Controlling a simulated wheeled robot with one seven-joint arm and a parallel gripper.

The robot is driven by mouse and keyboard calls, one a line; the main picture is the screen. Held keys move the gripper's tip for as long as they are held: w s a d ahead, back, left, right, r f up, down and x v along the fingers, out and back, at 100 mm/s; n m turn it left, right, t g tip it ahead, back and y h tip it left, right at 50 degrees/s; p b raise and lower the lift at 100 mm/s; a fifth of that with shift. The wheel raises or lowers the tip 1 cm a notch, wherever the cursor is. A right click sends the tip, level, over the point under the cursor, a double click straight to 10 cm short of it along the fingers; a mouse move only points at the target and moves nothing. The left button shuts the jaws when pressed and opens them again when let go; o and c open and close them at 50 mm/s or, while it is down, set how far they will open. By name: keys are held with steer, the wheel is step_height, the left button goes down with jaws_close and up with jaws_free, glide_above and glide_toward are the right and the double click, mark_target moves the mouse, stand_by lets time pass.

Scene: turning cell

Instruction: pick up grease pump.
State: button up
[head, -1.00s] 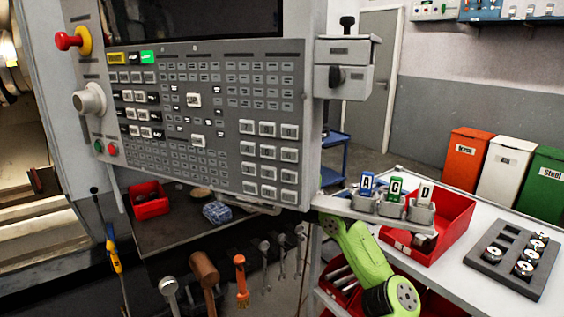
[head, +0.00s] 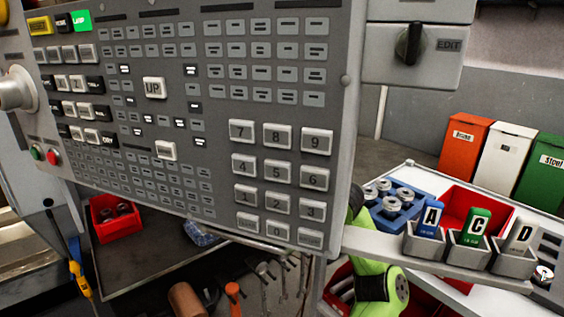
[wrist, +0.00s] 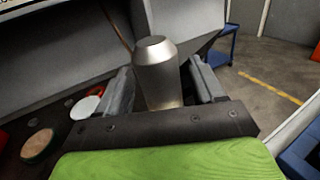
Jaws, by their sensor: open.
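My gripper (wrist: 160,68) shows in the wrist view with its two grey fingers apart. A smooth silver bottle-shaped body with a tapered top, probably the grease pump (wrist: 162,82), stands between the fingers. Gaps show on both sides of it, so the fingers do not look closed on it. Its lower end is hidden behind the dark gripper base. In the head view my green arm reaches below the control panel; the gripper and the silver body are hidden there.
The large control panel (head: 215,110) fills the head view, with a ledge of lettered holders (head: 425,244) at its lower right. Behind are a red bin (head: 455,205) and a blue tray (head: 376,212). Another red bin (head: 104,232) and several hanging tools are below the panel.

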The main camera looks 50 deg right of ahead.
steer(key=shift+s+a+r, duration=0.15)
steer(key=shift+s, duration=0.15)
steer(key=shift+w, duration=0.1)
steer(key=c, duration=1.1)
